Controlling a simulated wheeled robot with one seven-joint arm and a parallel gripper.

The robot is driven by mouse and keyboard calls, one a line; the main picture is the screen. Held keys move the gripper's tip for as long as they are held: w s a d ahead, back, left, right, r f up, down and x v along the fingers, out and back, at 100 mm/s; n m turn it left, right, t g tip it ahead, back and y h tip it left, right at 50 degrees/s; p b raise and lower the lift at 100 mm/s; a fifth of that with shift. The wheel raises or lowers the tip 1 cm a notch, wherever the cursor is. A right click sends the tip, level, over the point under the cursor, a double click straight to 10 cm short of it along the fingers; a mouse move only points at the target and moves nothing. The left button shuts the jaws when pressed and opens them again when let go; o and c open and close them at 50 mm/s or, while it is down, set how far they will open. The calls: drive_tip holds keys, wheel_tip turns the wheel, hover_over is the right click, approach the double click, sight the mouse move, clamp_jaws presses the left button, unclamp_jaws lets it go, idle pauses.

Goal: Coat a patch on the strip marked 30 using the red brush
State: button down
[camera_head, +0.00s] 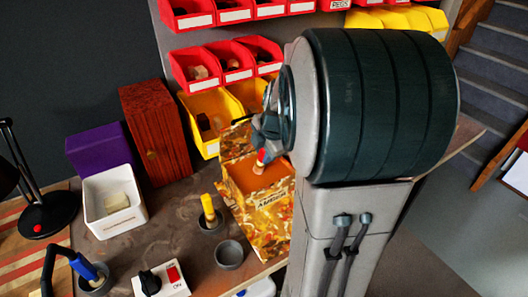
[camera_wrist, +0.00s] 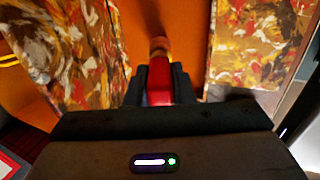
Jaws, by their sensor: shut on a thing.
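My gripper (camera_head: 263,140) is shut on the red brush (camera_head: 261,159), at the open marbled box marked AMBER (camera_head: 274,230). The brush points down toward the orange inside of the box. In the wrist view my gripper (camera_wrist: 159,88) pinches the red handle (camera_wrist: 159,85), with the pale brown brush end beyond it over the orange surface. I cannot tell whether the bristles touch it. Marbled walls (camera_wrist: 262,45) stand on both sides in the wrist view. No strip marked 30 can be made out; my arm covers the right of the head view.
A yellow brush (camera_head: 208,208) stands in a grey cup beside the box. An empty grey cup (camera_head: 229,254), a blue brush (camera_head: 86,269) in a cup, and a switch box (camera_head: 160,283) stand in front. A white tub (camera_head: 112,222), wooden box (camera_head: 156,128) and bins (camera_head: 206,70) lie left and behind.

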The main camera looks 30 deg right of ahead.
drive_tip(key=shift+r+p, duration=2)
drive_tip(key=shift+r, duration=1.5)
